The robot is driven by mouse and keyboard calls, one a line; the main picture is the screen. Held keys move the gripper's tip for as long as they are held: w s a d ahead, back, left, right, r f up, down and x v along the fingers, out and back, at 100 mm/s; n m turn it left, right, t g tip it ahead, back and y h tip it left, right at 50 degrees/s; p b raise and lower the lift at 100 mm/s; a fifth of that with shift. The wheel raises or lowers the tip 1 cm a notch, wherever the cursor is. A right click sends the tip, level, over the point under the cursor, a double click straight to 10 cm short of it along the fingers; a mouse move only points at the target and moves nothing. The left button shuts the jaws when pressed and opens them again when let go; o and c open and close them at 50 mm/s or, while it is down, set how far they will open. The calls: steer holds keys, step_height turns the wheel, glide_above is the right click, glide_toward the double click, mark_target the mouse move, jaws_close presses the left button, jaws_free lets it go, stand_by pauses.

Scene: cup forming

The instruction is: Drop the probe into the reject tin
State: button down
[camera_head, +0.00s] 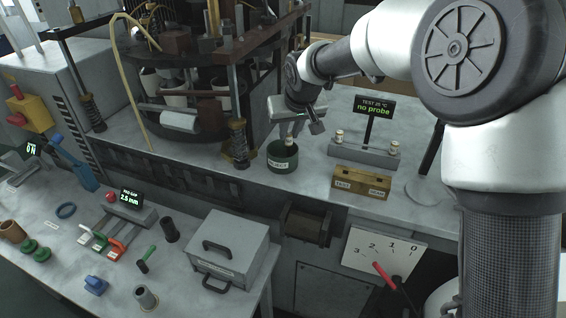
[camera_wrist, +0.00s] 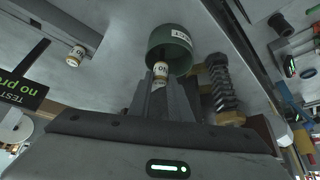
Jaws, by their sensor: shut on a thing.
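The reject tin (camera_head: 283,161) is a dark green round tin with a white label, standing on the grey machine bench. It also shows in the wrist view (camera_wrist: 184,51), open end in sight. My gripper (camera_head: 294,128) points down over the tin. In the wrist view my gripper (camera_wrist: 159,84) is shut on the probe (camera_wrist: 160,71), a small pale cylinder with a yellow band and a label. The probe shows in front of the tin's mouth there; in the head view the probe (camera_head: 289,142) is small at the mouth. I cannot tell its exact depth relative to the rim.
A test stand (camera_head: 365,152) with a "no probe" display (camera_head: 373,112) carries two similar small cylinders (camera_head: 339,137). A brass box (camera_head: 360,184) lies before it. A spring post (camera_head: 238,138) stands left of the tin, near the forming machine. A grey lidded case (camera_head: 228,248) sits lower.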

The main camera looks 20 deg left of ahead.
step_height(320, 180, down, 2)
steer(key=shift+f+b, duration=0.15)
steer(key=shift+b, duration=0.3)
steer(key=c, duration=1.6)
jaws_free()
steer(key=shift+o, duration=0.2)
steer(key=v, duration=1.7)
steer(key=shift+r+p, duration=0.25)
steer(key=shift+p, duration=0.2)
